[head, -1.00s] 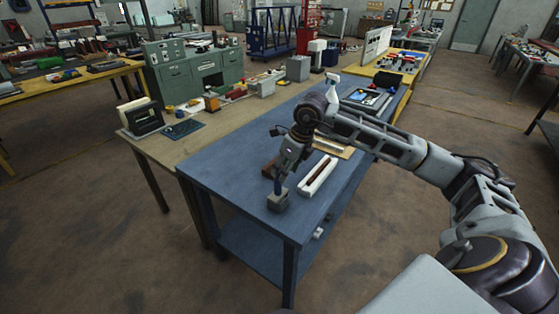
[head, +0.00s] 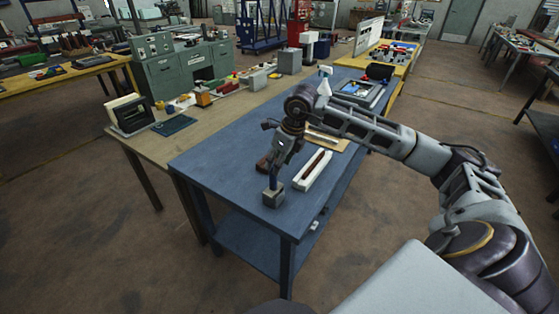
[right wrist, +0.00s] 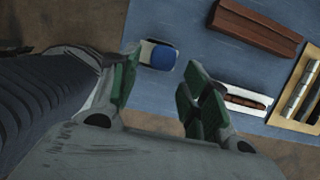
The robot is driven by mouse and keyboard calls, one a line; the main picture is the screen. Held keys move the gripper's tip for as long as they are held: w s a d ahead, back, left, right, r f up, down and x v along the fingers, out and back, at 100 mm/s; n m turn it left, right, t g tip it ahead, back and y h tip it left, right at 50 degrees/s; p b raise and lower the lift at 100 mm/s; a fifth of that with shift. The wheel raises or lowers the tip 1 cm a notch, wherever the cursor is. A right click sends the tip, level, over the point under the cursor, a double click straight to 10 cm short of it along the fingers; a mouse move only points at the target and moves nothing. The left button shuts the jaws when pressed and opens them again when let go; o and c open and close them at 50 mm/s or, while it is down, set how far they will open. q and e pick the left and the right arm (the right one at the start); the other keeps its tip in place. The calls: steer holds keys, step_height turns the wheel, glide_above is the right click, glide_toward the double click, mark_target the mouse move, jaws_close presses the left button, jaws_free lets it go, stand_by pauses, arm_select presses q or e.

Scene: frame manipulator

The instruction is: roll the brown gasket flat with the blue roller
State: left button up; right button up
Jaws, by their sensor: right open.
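The blue roller (head: 273,184) stands upright in a small grey block (head: 273,198) near the front left of the blue table. In the right wrist view the roller's blue end (right wrist: 162,57) lies between the finger lines, nearer the left finger. My right gripper (head: 279,162) is just above it, pointing down. In the wrist view the gripper (right wrist: 158,88) is open, its green-padded fingers apart with nothing held. The brown gasket (head: 317,168) appears as a narrow strip in a white tray (head: 303,186) to the right; it also shows in the wrist view (right wrist: 245,101). My left gripper is out of view.
A dark brown block (right wrist: 258,27) lies behind the roller. A tan board (head: 338,144) with metal pieces lies beyond the tray. A spray bottle (head: 325,82) and a grey case (head: 358,92) stand at the far end. The table's front left is bare.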

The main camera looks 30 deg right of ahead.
mark_target(273, 177)
steer(key=shift+b+x, duration=0.65)
steer(key=shift+x, duration=1.3)
steer(key=shift+w+f+b, duration=0.1)
steer(key=shift+f+b, duration=0.3)
steer(key=shift+f, duration=0.15)
steer(key=shift+b+x, duration=0.65)
steer(key=shift+x, duration=0.3)
steer(key=shift+w+a+f+b, duration=0.2)
steer(key=shift+f+b, duration=0.25)
steer(key=shift+f, duration=0.2)
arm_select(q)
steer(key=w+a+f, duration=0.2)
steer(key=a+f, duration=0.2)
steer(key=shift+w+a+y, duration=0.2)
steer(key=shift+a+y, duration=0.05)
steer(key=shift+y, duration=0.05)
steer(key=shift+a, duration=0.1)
